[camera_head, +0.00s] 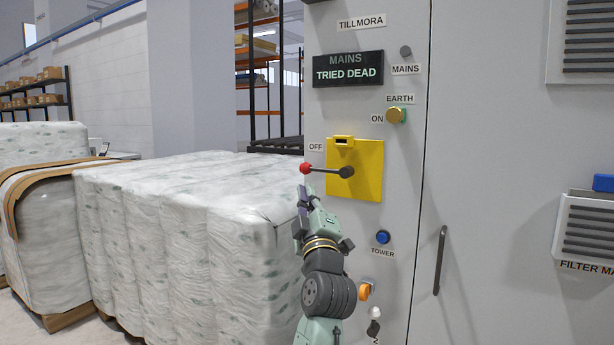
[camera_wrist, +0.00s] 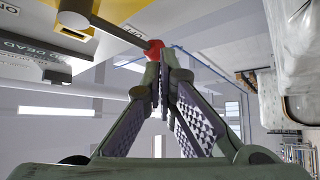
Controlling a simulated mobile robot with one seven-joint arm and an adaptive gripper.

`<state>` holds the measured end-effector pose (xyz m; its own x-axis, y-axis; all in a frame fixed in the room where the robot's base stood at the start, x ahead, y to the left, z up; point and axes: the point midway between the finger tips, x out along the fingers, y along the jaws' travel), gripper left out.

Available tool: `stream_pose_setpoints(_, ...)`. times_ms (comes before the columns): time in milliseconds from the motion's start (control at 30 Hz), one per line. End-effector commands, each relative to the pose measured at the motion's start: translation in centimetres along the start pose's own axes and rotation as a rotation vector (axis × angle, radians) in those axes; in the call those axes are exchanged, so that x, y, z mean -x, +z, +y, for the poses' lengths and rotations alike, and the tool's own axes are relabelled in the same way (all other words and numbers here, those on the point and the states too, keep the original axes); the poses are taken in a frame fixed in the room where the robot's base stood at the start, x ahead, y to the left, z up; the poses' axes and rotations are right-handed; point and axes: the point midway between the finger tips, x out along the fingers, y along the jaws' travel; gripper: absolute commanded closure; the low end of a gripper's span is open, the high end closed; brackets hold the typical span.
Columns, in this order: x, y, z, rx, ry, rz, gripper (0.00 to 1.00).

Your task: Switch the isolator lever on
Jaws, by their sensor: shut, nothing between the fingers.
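The isolator lever (camera_head: 326,170) is a dark rod with a red ball at its left end, pivoted on a yellow plate (camera_head: 368,160). It points left, near level, just below the OFF label (camera_head: 315,147); the ON label (camera_head: 377,118) is above the plate. My gripper (camera_head: 304,188) is shut and empty, just below the red ball. In the wrist view the fingertips of my gripper (camera_wrist: 163,72) meet right by the red ball (camera_wrist: 154,47); I cannot tell whether they touch it. The rod (camera_wrist: 122,33) runs up-left from the ball.
The grey cabinet carries a display (camera_head: 348,69) reading MAINS TRIED DEAD, a grey MAINS lamp (camera_head: 405,51), a brass EARTH knob (camera_head: 396,116), a blue TOWER button (camera_head: 382,237) and a door handle (camera_head: 440,260). Wrapped white bales (camera_head: 180,220) stand close on the left.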

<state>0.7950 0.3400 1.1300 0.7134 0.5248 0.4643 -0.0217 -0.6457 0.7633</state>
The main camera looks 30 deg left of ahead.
Motion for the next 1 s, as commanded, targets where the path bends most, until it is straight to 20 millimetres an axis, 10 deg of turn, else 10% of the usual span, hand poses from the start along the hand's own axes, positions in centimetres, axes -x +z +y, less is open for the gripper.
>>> stream_pose_setpoints(300, -3.8, -0.1, 0.0, -0.001, -0.001, 0.001, 1.00)
stream_pose_setpoints(1000, -4.2, -0.2, 0.1, -0.032, 0.034, 0.000, 1.00)
